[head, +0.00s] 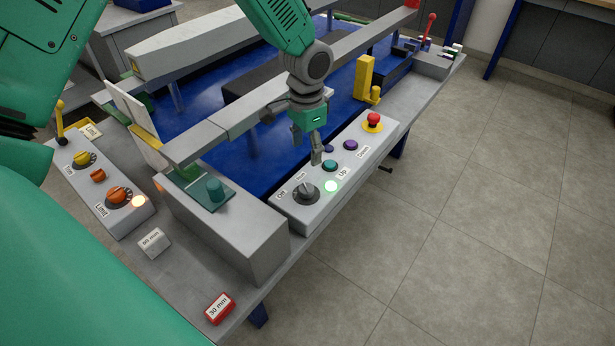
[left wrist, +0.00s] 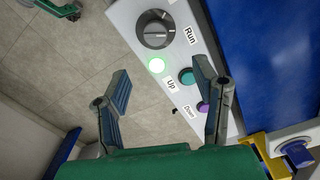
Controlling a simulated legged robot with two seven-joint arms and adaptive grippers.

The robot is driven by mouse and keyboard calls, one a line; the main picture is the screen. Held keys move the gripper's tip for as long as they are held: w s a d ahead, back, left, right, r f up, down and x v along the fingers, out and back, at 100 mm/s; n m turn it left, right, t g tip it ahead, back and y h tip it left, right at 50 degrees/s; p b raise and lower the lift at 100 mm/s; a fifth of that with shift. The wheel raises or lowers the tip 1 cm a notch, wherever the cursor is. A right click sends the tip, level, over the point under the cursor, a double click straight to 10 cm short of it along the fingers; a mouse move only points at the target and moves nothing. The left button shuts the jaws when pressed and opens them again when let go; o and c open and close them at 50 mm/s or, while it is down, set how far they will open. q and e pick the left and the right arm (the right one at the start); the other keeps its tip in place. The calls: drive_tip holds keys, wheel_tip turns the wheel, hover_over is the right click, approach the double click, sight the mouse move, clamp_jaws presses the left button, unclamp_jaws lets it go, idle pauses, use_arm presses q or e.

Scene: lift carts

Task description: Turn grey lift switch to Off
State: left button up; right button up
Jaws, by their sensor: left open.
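The grey lift's control box (head: 325,205) carries a black rotary switch (head: 306,194), labelled Off and Run. The switch also shows at the top of the left wrist view (left wrist: 155,24); its pale mark seems to point towards the Run label (left wrist: 190,36). A green-white lamp (head: 331,186) beside it is lit. My left gripper (head: 316,156) hangs above the box, beyond the switch near the teal Up button (head: 330,166). In the left wrist view its fingers (left wrist: 162,80) are spread and empty, apart from the switch. The right gripper is not clearly visible.
A purple Down button (head: 350,145) and a red stop button (head: 372,120) sit farther along the box. A grey block (head: 230,225) stands left of it. Another control box (head: 100,190) has orange knobs. Open floor (head: 450,240) lies right.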

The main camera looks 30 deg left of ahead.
sight(308, 187)
use_arm(q)
drive_tip(key=f, duration=1.2)
drive_tip(key=shift+s+d+f, duration=0.15)
drive_tip(key=shift+s+f, duration=0.05)
drive_tip(key=shift+s, duration=0.15)
drive_tip(key=shift+f, duration=0.35)
drive_tip(key=shift+r, duration=0.1)
drive_tip(key=shift+d, duration=0.2)
drive_tip(key=c, duration=1.1)
